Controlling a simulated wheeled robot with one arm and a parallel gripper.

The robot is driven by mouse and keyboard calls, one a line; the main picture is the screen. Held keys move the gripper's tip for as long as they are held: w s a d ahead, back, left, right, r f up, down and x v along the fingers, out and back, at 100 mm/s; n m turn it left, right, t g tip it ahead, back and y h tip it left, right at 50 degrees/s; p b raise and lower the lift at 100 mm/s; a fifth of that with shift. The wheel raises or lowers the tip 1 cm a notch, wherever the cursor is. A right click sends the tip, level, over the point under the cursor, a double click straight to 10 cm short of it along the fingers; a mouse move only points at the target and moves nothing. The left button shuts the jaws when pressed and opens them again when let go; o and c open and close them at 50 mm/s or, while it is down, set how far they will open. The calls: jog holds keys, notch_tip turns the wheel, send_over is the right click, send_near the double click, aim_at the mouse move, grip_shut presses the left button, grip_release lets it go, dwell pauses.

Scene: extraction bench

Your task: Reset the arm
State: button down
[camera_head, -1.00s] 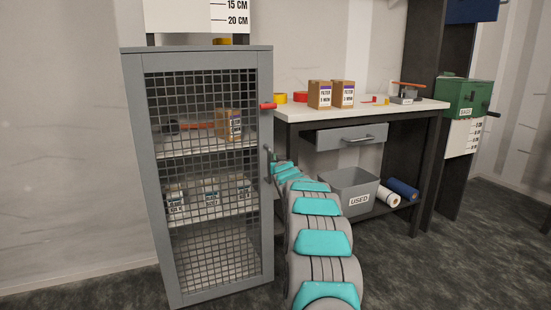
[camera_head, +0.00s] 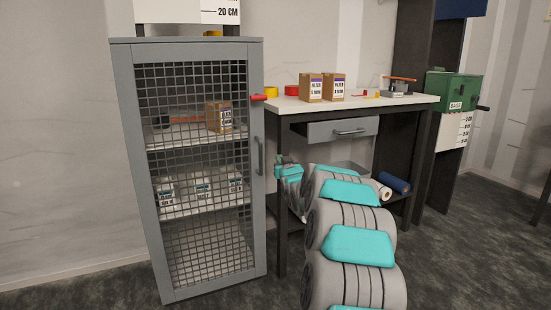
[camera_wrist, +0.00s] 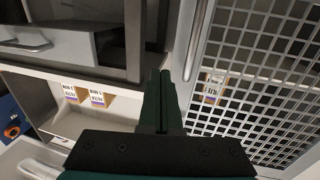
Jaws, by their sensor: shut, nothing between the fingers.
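My gripper (camera_wrist: 162,82) is shut and empty, its dark green fingers together in the wrist view. In the head view my arm rises from the lower right, and its far end is in front of the bench's left leg, just right of the cabinet. The fingers are too small to make out there. In the wrist view the mesh door (camera_wrist: 270,70) is right of the fingers, with a gap.
The bench (camera_head: 385,102) holds two filter boxes (camera_head: 311,88) (camera_head: 333,88), tape rolls and small tools. A grey bin (camera_head: 350,168) below is mostly hidden by my arm. A green box (camera_head: 453,92) is at right. Floor left of the cabinet is clear.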

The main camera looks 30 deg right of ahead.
jog(key=s+a+f+n+g+y, duration=0.15)
jog(key=s+a+f+g, duration=0.35)
jog(key=s+a, duration=0.6)
jog(key=s+a+f+g+y, duration=0.2)
jog(key=s+a+f+g, duration=0.2)
jog(key=s+a, duration=0.65)
jog(key=s+a+f+g, duration=0.2)
jog(key=s+a+g, duration=0.1)
jog(key=s, duration=1)
jog(key=s+a+f+n+g+y, duration=0.1)
jog(key=s+a, duration=0.4)
jog(key=s, duration=0.8)
jog(key=s+a+f+n+g, duration=0.1)
jog(key=s+a+f+g, duration=0.2)
jog(key=s, duration=1)
jog(key=a+g, duration=0.1)
jog(key=g, duration=0.2)
jog(key=shift+s+a+f+y, duration=0.2)
jog(key=shift+a+y, duration=0.15)
